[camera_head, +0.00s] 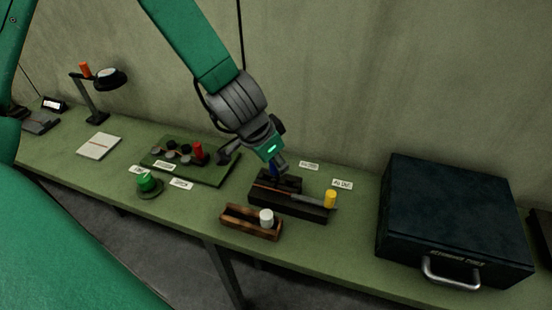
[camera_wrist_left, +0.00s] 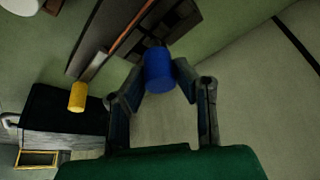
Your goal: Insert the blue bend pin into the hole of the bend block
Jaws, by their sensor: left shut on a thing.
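The blue bend pin (camera_wrist_left: 159,70) is a short blue cylinder held between the two fingers of my left gripper (camera_wrist_left: 160,80) in the left wrist view. In the head view, the left gripper (camera_head: 274,165) points down with the blue pin (camera_head: 273,174) at its tips, mostly hidden by the fingers. It is over the rear left part of the dark bend block (camera_head: 289,205). In the left wrist view, the bend block (camera_wrist_left: 92,45) lies behind the pin. The hole is hidden; I cannot tell whether the pin touches the block. My right gripper is not in view.
A yellow cylinder (camera_head: 330,198) sits at the block's right end. A wooden holder (camera_head: 238,217) with a white peg (camera_head: 266,217) stands in front. A green board (camera_head: 218,173) with a red peg (camera_head: 198,152) lies left. A large dark case (camera_head: 450,215) stands right.

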